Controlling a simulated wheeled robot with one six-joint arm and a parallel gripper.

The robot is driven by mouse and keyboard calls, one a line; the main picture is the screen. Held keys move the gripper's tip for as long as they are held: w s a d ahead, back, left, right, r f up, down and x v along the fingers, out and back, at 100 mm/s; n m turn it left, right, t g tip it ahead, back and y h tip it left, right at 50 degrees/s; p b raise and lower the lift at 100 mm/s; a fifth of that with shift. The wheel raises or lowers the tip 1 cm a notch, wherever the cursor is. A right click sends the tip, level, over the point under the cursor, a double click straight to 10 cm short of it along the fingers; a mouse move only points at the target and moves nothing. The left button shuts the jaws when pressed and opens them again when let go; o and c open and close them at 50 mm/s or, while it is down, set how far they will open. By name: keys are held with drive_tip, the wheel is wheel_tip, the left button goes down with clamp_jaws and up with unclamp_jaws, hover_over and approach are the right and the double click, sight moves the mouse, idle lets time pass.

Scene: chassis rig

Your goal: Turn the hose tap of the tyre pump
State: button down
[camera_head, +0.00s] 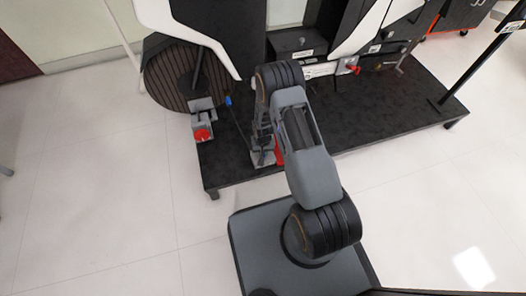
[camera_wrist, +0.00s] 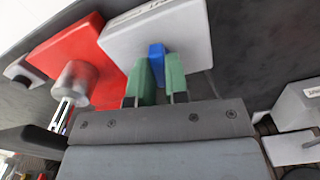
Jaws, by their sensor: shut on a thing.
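The tyre pump appears in the wrist view as a pale grey box (camera_wrist: 190,32) beside a red block (camera_wrist: 65,52) that carries a round metal knob (camera_wrist: 76,82). A small blue tap (camera_wrist: 157,52) stands out from the pale box. My gripper (camera_wrist: 160,78) has its two green fingers on either side of the blue tap and is shut on it. In the head view the pump shows as a grey box (camera_head: 262,159) with a red part (camera_head: 279,152) low at the platform's front edge. My arm covers much of it there, and the tap is hidden.
The pump is on a black platform (camera_head: 390,120) with a chassis rig behind it. To the left are a dark wheel (camera_head: 172,78), a grey bracket with a red knob (camera_head: 203,135) and a small blue piece (camera_head: 228,100).

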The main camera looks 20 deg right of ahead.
drive_tip(key=shift+n, duration=1)
drive_tip(key=c, duration=1.1)
unclamp_jaws()
drive_tip(key=shift+r, duration=0.1)
wheel_tip(320, 180, up, 14)
drive_tip(key=p, duration=0.5)
